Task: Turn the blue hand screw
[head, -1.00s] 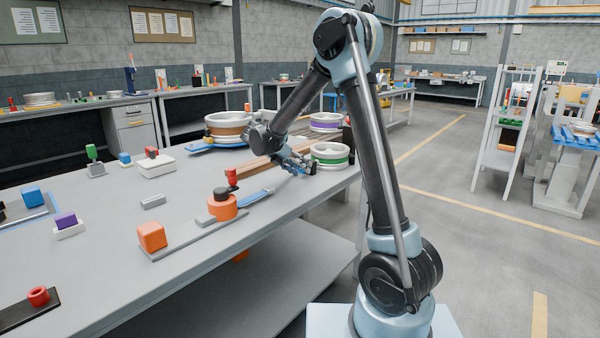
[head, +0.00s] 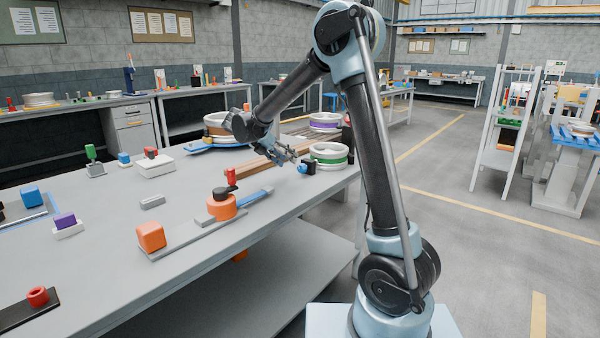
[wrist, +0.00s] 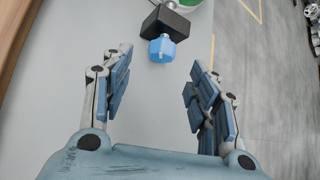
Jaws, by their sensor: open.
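The blue hand screw (wrist: 161,49) is a small faceted blue knob on the near side of a black block (wrist: 166,22). In the wrist view it lies ahead of my gripper (wrist: 160,88), between the lines of the two fingers and apart from them. My gripper is open and empty. In the head view my gripper (head: 291,155) is over the right part of the workbench, just left of the blue hand screw (head: 303,169) and the black block (head: 310,165).
A green-banded white wheel (head: 329,154) stands right behind the black block. A wooden beam (head: 245,169) lies left of my gripper. An orange clamp (head: 222,207) and an orange block (head: 151,236) sit nearer on the bench (head: 110,280). Bare bench shows under my gripper.

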